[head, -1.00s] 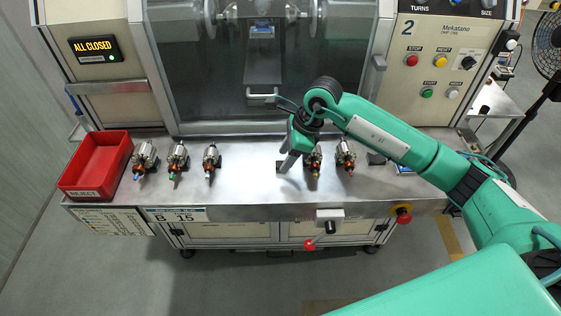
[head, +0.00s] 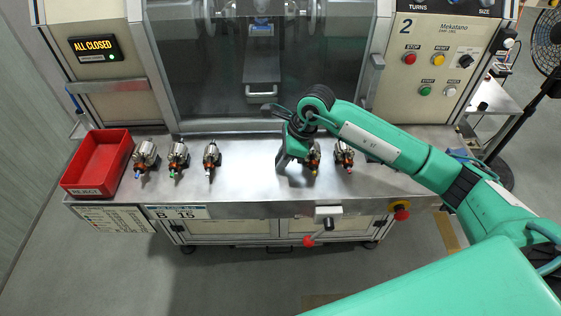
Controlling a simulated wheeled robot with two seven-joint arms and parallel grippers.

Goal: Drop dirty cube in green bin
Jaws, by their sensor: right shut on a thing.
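No dirty cube and no green bin show in the head view. Several motor armatures, metal with copper windings, stand or lie on the steel shelf (head: 245,180). My right gripper (head: 299,160) is low over the shelf, right of its middle. It is shut on an armature (head: 315,160) with an orange tip, which the gripper partly hides. Another armature (head: 345,155) is just right of it. Three more armatures, the nearest (head: 211,157), the middle one (head: 178,157) and the farthest (head: 145,156), are to the left. My left gripper is not in view.
A red bin (head: 85,190) labelled REJECT stands empty at the shelf's left end. The winding machine with its glass door (head: 200,90) rises behind the shelf. A red-knobbed lever (head: 309,241) sticks out in front. The shelf between left armatures and gripper is clear.

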